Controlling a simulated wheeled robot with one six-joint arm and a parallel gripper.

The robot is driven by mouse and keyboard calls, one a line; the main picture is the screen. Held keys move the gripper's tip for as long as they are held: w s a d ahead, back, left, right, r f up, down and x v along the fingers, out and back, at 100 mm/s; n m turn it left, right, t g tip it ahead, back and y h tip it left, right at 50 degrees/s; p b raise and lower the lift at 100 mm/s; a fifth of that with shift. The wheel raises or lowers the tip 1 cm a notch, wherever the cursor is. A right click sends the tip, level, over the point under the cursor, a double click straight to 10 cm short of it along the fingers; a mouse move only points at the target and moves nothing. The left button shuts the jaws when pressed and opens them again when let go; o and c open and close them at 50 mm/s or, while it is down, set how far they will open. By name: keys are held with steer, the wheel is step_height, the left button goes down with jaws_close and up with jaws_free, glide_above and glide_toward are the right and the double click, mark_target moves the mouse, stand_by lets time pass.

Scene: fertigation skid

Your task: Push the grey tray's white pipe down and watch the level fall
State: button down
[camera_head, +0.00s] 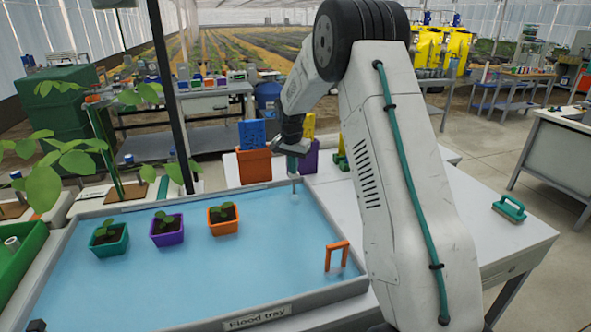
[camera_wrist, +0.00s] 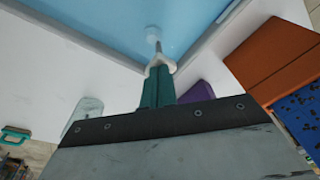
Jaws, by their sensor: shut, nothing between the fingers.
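The grey flood tray (camera_head: 262,318) is filled with blue water and carries a "Flood tray" label on its front wall. The white pipe (camera_head: 294,197) stands in the water near the tray's back right corner; it also shows in the wrist view (camera_wrist: 153,33). My gripper (camera_head: 292,172) is shut and empty, pointing down just above the pipe. In the wrist view its teal fingers with pale tips (camera_wrist: 160,65) line up with the pipe. I cannot tell whether the tips touch it. The pipe's lower end is hard to make out.
Teal (camera_head: 109,240), purple (camera_head: 167,230) and orange (camera_head: 223,219) seedling pots stand in the tray. An orange arch (camera_head: 337,256) stands at its right front. An orange box (camera_head: 254,166) stands behind the tray. A green-handled brush (camera_head: 509,208) lies on the right bench.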

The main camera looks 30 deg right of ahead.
steer(key=a, duration=0.1)
steer(key=s+a+f, duration=0.1)
steer(key=shift+s+a+f+g, duration=0.1)
steer(key=shift+s+a+g, duration=0.2)
steer(key=shift+a, duration=0.1)
step_height(320, 180, up, 9)
steer(key=shift+a+f, duration=0.15)
steer(key=shift+a, duration=0.05)
stand_by(0.5)
steer(key=s+a+r+n, duration=0.2)
steer(key=s+a+n, duration=0.2)
steer(key=s, duration=1)
steer(key=s+a+r+n, duration=0.3)
steer(key=s+a, duration=0.5)
steer(key=s, duration=0.7)
steer(key=s+a+r+n+t+y, duration=0.1)
steer(key=s+a+r+n, duration=0.2)
steer(key=s, duration=1.2)
steer(key=a+n, duration=0.1)
steer(key=a, duration=0.2)
steer(key=shift+a+r+n, duration=0.25)
steer(key=shift+a+n, duration=0.05)
steer(key=shift+a, duration=0.1)
